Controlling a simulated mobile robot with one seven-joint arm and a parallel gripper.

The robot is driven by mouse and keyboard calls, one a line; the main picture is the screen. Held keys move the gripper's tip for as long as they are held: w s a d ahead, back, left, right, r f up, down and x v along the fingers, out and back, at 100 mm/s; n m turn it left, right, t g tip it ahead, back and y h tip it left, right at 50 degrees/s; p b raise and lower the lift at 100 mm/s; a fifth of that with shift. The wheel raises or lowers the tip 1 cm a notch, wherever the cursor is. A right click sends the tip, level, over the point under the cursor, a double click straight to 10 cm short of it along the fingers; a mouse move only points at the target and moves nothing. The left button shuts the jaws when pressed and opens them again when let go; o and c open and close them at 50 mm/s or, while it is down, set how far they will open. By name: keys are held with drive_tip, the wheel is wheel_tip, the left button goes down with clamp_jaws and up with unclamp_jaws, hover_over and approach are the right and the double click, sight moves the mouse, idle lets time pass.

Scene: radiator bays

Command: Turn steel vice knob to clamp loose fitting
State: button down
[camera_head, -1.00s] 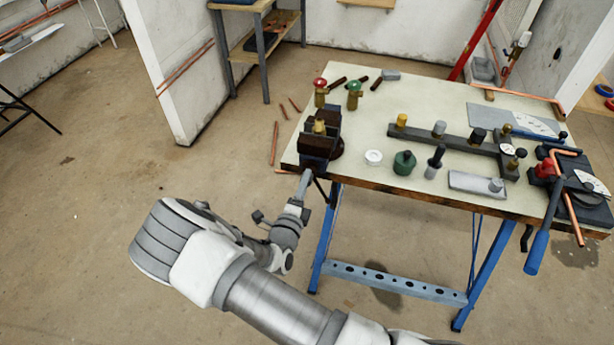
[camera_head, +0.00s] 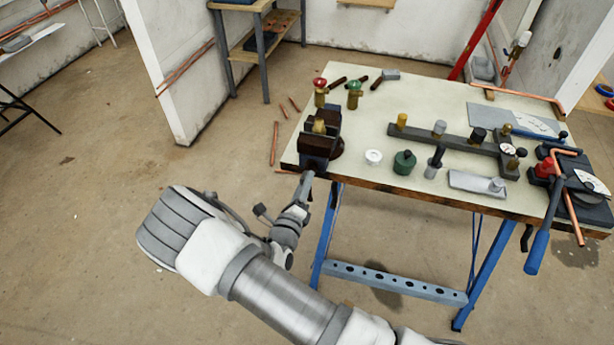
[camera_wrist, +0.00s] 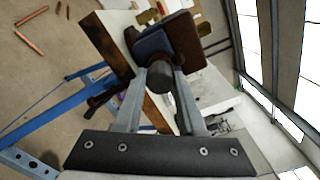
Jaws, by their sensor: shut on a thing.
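The vice (camera_head: 318,145) is mounted at the left front corner of the workbench. A brass fitting (camera_head: 319,126) sits between its jaws; I cannot tell how tightly it is held. My gripper (camera_head: 306,180) is at the front of the vice, below its jaws. In the wrist view the two fingers of my gripper (camera_wrist: 160,92) are closed around the steel knob (camera_wrist: 160,80), one on each side. The vice body (camera_wrist: 180,42) lies just behind the knob. In the head view the knob is hidden by my gripper and wrist.
The bench top (camera_head: 370,200) carries a manifold bar (camera_head: 455,143), a green bottle (camera_head: 404,162), a white ring (camera_head: 373,157) and two valves with red (camera_head: 320,84) and green (camera_head: 355,87) handwheels. A blue bench leg (camera_head: 328,235) stands close to my arm. Copper pipes (camera_head: 274,143) lie on the floor.

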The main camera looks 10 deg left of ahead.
drive_tip(key=m+b, duration=0.2)
drive_tip(key=m, duration=1)
drive_tip(key=shift+f+b, duration=0.15)
drive_tip(key=shift+b, duration=0.15)
drive_tip(key=c, duration=0.7)
unclamp_jaws()
drive_tip(key=shift+s, duration=0.1)
drive_tip(key=s, duration=0.4)
drive_tip(key=s+p, duration=0.1)
drive_tip(key=s, duration=0.2)
drive_tip(key=shift+a, duration=0.25)
drive_tip(key=shift+w, duration=0.1)
